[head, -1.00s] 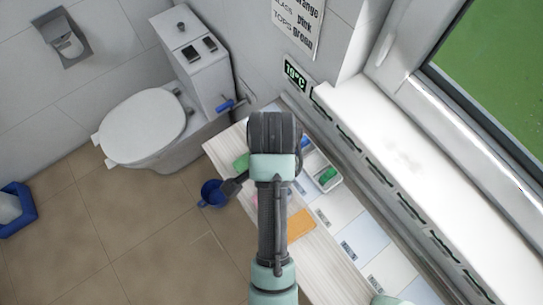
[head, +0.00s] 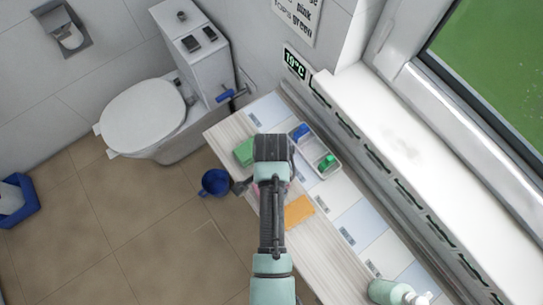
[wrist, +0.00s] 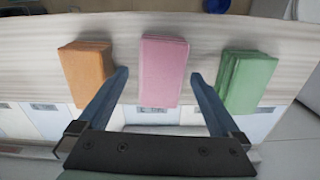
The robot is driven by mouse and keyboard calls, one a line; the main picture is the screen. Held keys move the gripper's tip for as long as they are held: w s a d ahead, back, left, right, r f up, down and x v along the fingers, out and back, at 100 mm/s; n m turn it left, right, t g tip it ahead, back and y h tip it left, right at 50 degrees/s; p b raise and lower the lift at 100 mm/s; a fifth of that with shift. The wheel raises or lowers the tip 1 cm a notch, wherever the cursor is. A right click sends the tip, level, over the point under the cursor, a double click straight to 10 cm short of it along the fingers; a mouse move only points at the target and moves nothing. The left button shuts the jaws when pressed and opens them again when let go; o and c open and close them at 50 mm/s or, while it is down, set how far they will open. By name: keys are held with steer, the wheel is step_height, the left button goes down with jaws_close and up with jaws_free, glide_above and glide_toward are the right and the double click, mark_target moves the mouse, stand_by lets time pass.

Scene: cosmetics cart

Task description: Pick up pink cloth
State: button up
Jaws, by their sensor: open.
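The pink cloth (wrist: 163,70) is a folded rectangular block lying on the pale wooden top in the wrist view, between an orange cloth and a green cloth. My gripper (wrist: 157,82) is open, with one blue-grey finger on each side of the pink cloth's near part in the picture. Nothing is held between the fingers. The height of the fingertips above the cloth cannot be told. In the head view my arm hides most of the pink cloth, with only a sliver of it showing.
The orange cloth (wrist: 88,72) and green cloth (wrist: 246,82) lie close outside the fingers. A white tray (head: 335,171) with blue and green items stands by the window side.

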steer(key=shift+f, duration=0.6)
steer(key=c, duration=1.5)
step_height(320, 180, up, 10)
steer(key=shift+r+b, duration=0.1)
steer(key=shift+b, duration=0.35)
